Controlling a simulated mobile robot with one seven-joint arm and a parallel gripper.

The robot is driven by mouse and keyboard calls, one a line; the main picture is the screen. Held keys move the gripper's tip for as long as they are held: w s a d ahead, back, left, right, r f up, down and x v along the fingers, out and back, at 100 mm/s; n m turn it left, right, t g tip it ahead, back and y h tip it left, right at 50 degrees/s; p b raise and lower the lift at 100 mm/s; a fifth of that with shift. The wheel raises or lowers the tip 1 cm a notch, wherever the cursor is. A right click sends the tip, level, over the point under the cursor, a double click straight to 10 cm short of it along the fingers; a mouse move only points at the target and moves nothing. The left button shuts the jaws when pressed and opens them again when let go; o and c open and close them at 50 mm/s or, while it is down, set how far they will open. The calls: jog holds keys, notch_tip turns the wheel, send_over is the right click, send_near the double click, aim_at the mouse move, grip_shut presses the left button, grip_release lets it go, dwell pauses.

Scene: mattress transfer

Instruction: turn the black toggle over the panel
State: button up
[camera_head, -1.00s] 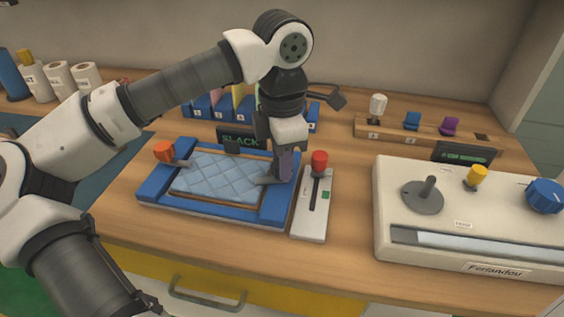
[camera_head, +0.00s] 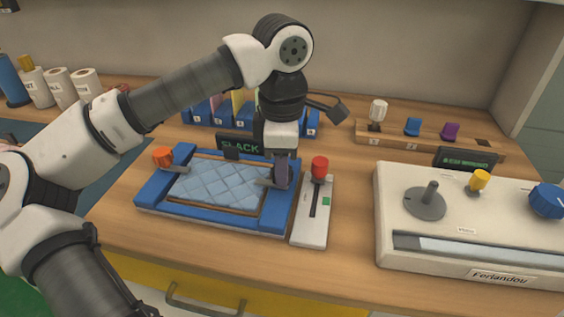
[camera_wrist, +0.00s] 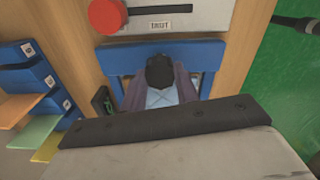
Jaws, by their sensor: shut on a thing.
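The panel is a light-blue quilted pad (camera_head: 215,187) lying flat inside a blue frame (camera_head: 200,216) on the counter. My gripper (camera_head: 280,180) points down at the frame's right side. It is shut on the black toggle, whose dark rounded knob (camera_wrist: 160,70) shows between the two fingers in the wrist view. The head view hides that knob behind my fingers; a grey clamp arm (camera_head: 267,182) reaches left from there over the pad's edge. An orange-knobbed toggle (camera_head: 163,157) sits on the frame's left side.
A grey slider box with a red knob (camera_head: 320,168) stands close to the right of my gripper. A dark display reading SLACK (camera_head: 241,143) and blue bins (camera_head: 205,122) are behind. A white console (camera_head: 450,230) is at the right. Bare wood lies between it and the slider.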

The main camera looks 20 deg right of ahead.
jog(key=o, duration=1)
jog(key=shift+c, duration=0.2)
jog(key=shift+r, duration=0.1)
notch_tip(320, 180, up, 14)
jog(key=shift+f, duration=0.2)
